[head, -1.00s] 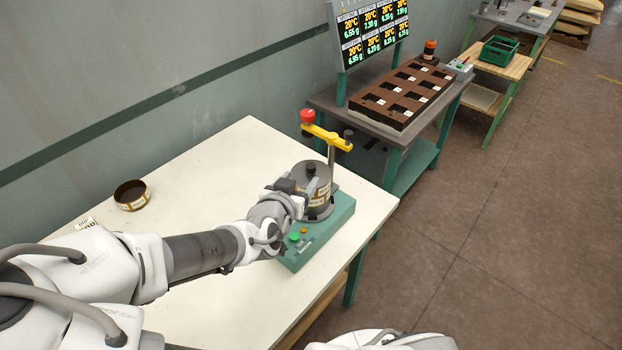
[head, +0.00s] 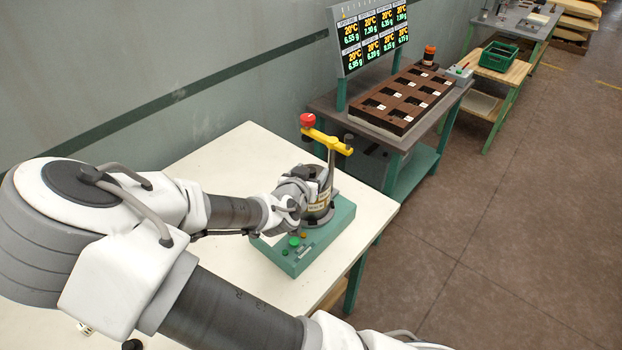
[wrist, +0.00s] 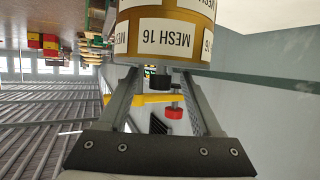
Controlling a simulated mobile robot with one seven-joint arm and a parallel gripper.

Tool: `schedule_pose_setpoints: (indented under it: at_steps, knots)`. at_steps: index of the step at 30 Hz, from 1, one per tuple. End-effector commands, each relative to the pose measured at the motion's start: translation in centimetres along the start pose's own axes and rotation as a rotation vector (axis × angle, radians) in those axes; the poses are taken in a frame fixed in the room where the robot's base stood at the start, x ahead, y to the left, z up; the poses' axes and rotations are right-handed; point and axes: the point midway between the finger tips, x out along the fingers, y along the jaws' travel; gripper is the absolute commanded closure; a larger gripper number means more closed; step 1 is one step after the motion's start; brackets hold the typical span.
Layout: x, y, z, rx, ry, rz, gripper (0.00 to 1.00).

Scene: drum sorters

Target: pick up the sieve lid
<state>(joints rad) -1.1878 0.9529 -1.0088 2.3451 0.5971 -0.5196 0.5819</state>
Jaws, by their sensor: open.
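The sieve stack (head: 320,205) stands on a green shaker base (head: 318,240) on the white table. My gripper (head: 312,180) is at the upper part of the stack. In the wrist view, my gripper (wrist: 160,72) is open, and a brass sieve ring (wrist: 165,40) labelled MESH 16 lies across its fingertips. I cannot tell whether the fingers touch it. The sieve lid is mostly or wholly hidden behind my gripper in the head view, and I cannot make it out in the wrist view.
A yellow clamp arm (head: 328,141) with a red knob (head: 307,120) rises on a post close behind the stack. The white table (head: 225,165) is clear behind my arm. A side table holds a brown compartment tray (head: 402,98) and a display board (head: 374,38).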

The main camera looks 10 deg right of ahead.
Motion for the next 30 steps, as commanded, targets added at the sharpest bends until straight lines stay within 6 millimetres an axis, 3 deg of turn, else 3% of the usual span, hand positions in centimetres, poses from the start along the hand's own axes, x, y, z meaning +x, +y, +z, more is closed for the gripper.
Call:
schedule_pose_setpoints:
  at_steps: [8, 20, 30]
  knots:
    - [0.29, -0.03, -0.01, 0.000, 0.000, -0.001, 0.34]
    - [0.27, -0.02, -0.01, 0.001, 0.000, 0.000, 1.00]
    - [0.27, -0.02, -0.05, 0.001, 0.001, -0.001, 1.00]
